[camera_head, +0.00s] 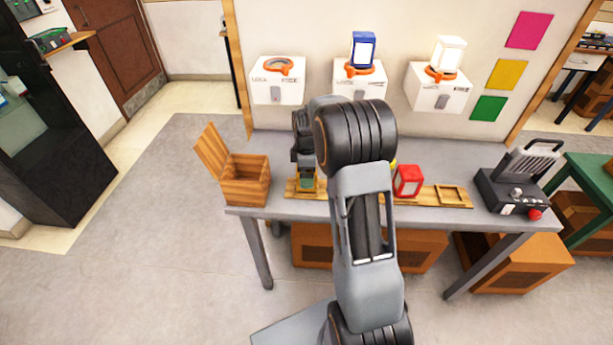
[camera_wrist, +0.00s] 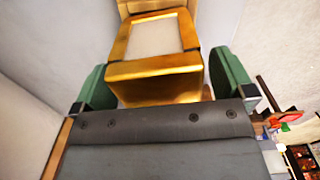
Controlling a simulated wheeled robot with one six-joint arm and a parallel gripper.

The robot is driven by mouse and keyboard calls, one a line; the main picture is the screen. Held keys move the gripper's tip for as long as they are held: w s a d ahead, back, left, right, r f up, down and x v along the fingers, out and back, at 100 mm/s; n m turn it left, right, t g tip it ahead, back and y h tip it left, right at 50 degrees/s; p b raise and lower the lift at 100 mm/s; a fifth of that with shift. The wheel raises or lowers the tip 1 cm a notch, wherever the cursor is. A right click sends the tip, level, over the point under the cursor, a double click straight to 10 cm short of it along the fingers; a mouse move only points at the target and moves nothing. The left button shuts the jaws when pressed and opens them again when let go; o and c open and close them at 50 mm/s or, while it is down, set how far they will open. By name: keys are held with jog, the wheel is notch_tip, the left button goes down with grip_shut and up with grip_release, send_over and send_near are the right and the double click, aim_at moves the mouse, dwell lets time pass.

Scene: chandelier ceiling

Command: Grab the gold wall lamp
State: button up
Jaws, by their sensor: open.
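The gold wall lamp (camera_wrist: 155,75), a gold frame around a pale panel, is between the green fingertips of my gripper (camera_wrist: 165,85) in the wrist view. The jaws are open, one fingertip on each side of it; contact cannot be made out. In the head view my gripper (camera_head: 306,182) points down over the left part of a wooden tray (camera_head: 428,196) on the table. The gold lamp cannot be made out there; my gripper and arm cover that area.
A red lamp (camera_head: 408,180) stands on the tray. An open wooden box (camera_head: 245,182) is left, a dark control device (camera_head: 510,192) right. White wall mounts hold a blue lamp (camera_head: 363,50) and a white lamp (camera_head: 448,54); the left mount (camera_head: 277,88) is empty.

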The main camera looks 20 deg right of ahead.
jog(key=shift+f, duration=0.45)
jog(key=shift+c, duration=0.4)
jog(key=c, duration=1.1)
